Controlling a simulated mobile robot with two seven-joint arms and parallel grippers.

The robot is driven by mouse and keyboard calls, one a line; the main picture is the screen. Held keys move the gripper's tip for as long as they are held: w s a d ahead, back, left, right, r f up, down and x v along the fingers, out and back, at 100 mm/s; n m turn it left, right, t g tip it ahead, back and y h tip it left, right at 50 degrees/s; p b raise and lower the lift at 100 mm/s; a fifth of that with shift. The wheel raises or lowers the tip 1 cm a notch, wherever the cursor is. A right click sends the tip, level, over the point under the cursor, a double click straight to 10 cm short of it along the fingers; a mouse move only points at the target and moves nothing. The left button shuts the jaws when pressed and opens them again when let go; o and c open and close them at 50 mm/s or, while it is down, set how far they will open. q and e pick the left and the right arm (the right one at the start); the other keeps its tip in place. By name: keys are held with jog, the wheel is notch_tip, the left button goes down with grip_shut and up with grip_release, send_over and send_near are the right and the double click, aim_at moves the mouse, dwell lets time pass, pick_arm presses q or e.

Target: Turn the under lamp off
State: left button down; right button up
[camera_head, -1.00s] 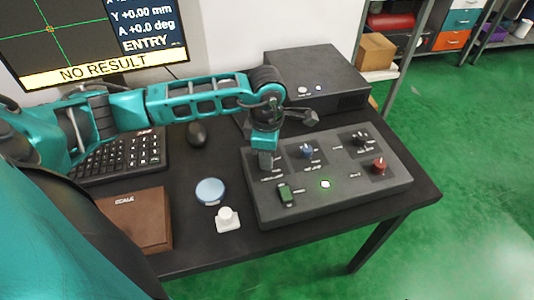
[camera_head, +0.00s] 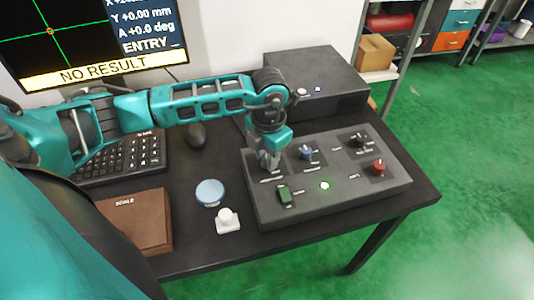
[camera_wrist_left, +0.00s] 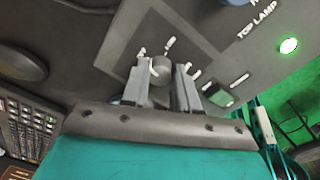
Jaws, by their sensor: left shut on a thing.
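The dark control box (camera_head: 340,195) lies on the right part of the desk. My left gripper (camera_head: 268,162) reaches down onto its upper left corner. In the wrist view the left gripper (camera_wrist_left: 162,80) is shut on a small grey knob (camera_wrist_left: 160,68), with white marks around it. The gripper hides this knob in the head view, and its label is not readable. A lit green lamp (camera_head: 324,185) is on the box; it also shows in the wrist view (camera_wrist_left: 289,46), near the words "TOP LAMP".
A blue knob (camera_head: 306,152), a black knob (camera_head: 359,139), a red knob (camera_head: 378,167) and a green switch (camera_head: 286,194) sit on the box. A blue disc (camera_head: 210,192) and white button (camera_head: 227,219) are left of it. A black unit (camera_head: 318,78) stands behind.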

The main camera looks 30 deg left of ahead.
pick_arm(q)
jog(key=shift+n, duration=0.6)
jog(key=c, duration=0.9)
grip_release()
jog(key=shift+o, duration=0.2)
notch_tip(320, 180, up, 13)
jog(key=p, duration=0.1)
jog(key=shift+d, duration=0.2)
